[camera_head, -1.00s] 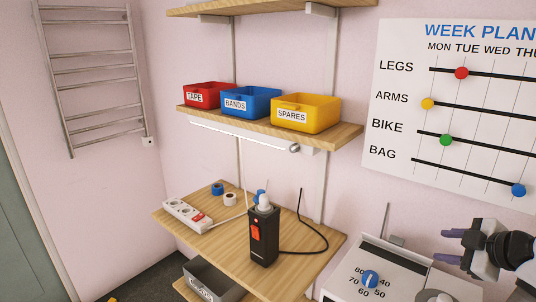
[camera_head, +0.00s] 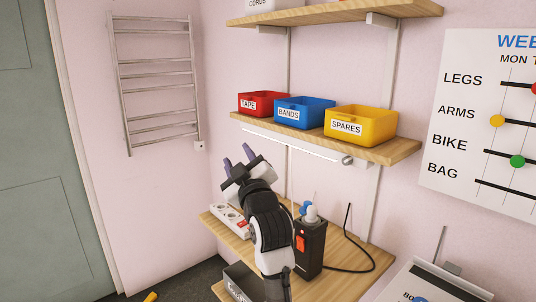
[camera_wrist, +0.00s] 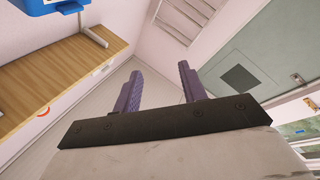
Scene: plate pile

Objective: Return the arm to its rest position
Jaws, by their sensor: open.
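My gripper (camera_head: 238,158) is raised in front of the pink wall in the head view, over the left end of the lower wooden shelf. Its two purple fingers stand apart with nothing between them. In the wrist view the gripper (camera_wrist: 158,82) is also open and empty, with pale floor and wall beyond the fingers. My arm hides part of the lower shelf and the things on it.
A black box with a red switch (camera_head: 310,247) and a white power strip (camera_head: 228,220) are close to my arm. Red (camera_head: 264,103), blue (camera_head: 304,112) and yellow (camera_head: 360,122) bins sit on the shelf above. A towel rail (camera_head: 155,85) hangs left.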

